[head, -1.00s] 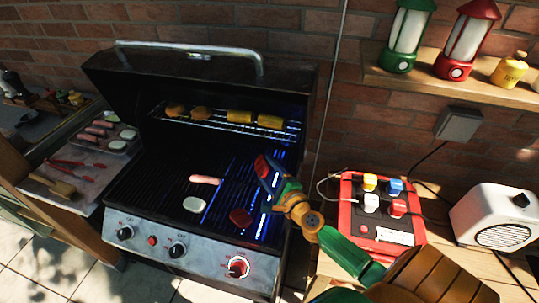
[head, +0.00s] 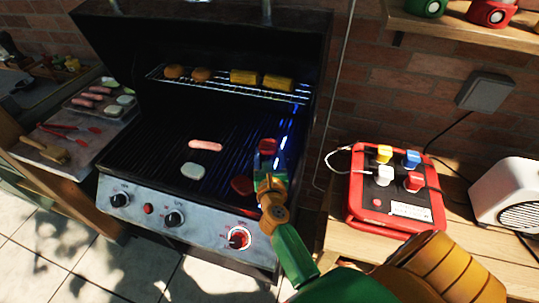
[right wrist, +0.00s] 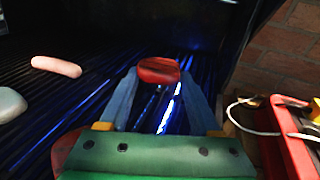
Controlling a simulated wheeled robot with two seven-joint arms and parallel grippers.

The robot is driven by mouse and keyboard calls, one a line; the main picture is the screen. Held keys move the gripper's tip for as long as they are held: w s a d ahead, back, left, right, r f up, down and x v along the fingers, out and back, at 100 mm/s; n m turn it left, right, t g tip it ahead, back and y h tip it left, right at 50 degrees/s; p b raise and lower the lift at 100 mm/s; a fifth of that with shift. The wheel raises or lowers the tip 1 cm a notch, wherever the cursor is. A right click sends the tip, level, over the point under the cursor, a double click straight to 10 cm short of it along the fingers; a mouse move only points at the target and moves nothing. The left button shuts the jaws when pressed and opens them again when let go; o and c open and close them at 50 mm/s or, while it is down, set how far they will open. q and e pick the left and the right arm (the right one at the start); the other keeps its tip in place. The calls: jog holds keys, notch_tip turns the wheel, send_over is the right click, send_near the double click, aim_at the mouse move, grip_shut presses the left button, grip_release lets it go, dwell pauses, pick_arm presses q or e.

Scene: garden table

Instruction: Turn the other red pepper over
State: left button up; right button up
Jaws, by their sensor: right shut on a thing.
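My right gripper (head: 268,153) is shut on a red pepper piece (head: 267,146) over the right side of the grill grate (head: 150,150). In the right wrist view the held pepper (right wrist: 158,70) sits between the two blue fingertips, broad face showing. I cannot tell whether it touches the grate. The other red pepper piece (head: 241,185) lies on the grate near the front, just left of my right gripper. My left gripper is not in view.
A pink sausage (head: 205,146) and a pale slice (head: 193,171) lie left on the grate. A raised rack (head: 215,80) with corn and round pieces is behind. The open lid (head: 200,45) stands at the back. A red box (head: 365,185) is on the right table.

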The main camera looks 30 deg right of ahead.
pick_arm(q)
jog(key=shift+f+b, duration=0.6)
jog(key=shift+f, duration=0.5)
pick_arm(e)
jog(key=shift+f, duration=1.15)
jog(key=shift+f+b, duration=0.45)
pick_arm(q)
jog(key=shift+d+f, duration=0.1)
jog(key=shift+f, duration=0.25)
pick_arm(e)
jog(key=o, duration=1.4)
jog(key=shift+r, duration=0.1)
